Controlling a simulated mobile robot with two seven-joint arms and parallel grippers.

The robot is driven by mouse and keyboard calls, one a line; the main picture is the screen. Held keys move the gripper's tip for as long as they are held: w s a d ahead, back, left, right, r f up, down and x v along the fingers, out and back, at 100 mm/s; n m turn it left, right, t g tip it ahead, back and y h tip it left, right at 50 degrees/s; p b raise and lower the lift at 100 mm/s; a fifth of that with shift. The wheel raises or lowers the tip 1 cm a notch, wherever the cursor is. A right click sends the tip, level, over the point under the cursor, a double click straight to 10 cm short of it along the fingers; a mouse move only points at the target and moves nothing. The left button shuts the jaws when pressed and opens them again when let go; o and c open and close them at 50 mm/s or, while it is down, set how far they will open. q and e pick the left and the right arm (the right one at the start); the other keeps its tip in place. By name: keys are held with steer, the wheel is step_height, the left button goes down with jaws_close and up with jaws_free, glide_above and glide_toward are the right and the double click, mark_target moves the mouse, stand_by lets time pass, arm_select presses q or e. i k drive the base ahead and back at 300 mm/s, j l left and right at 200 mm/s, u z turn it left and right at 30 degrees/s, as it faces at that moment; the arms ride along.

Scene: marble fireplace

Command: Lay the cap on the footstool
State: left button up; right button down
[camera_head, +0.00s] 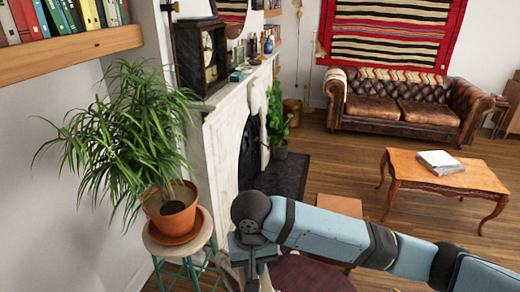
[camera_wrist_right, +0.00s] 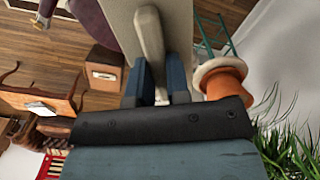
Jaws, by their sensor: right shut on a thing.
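My right gripper (camera_wrist_right: 158,85) is shut on a pale grey-beige thing, taken as the cap (camera_wrist_right: 151,38), pinched between its blue fingers. The cap fills the upper middle of the wrist view. In the head view a little of the cap (camera_head: 228,272) shows beside the gripper, mostly hidden by my arm and the frame edge. A maroon padded piece (camera_head: 308,274) lies low in the head view, partly behind my arm, and its edge also shows in the wrist view (camera_wrist_right: 93,20). I cannot tell whether it is the footstool. My left gripper is out of view.
A potted plant (camera_head: 172,215) stands on a green-legged stool (camera_head: 190,243) at the left, close to my right gripper. The marble fireplace (camera_head: 222,130) is behind. A low wooden table (camera_head: 420,174) and leather sofa (camera_head: 390,105) stand right, with open floor (camera_head: 335,160) between.

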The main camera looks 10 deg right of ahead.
mark_target(339, 207)
steer(key=k+l, duration=0.1)
steer(key=l, duration=0.2)
steer(key=k+l+u, duration=0.15)
steer(key=l, duration=0.45)
steer(key=l+u, duration=0.1)
steer(key=l, duration=0.35)
steer(key=l+u, duration=0.1)
steer(key=l, duration=0.4)
steer(key=l+u, duration=0.15)
steer(key=l, duration=0.3)
steer(key=k+l+u, duration=0.1)
steer(key=l, duration=0.35)
steer(key=k+l+u, duration=0.1)
steer(key=l, duration=0.4)
steer(key=l+u, duration=0.1)
steer(key=l, duration=0.35)
steer(key=k+l+u, duration=0.1)
steer(key=l, duration=0.35)
steer(key=k+l+u, duration=0.15)
steer(key=l, duration=0.25)
steer(key=l+u, duration=0.1)
steer(key=l, duration=0.35)
steer(key=k+l+u, duration=0.1)
steer(key=l, duration=0.4)
steer(key=i+l+u, duration=0.2)
steer(key=l, duration=0.7)
steer(key=l+u, duration=0.2)
steer(key=l, duration=0.7)
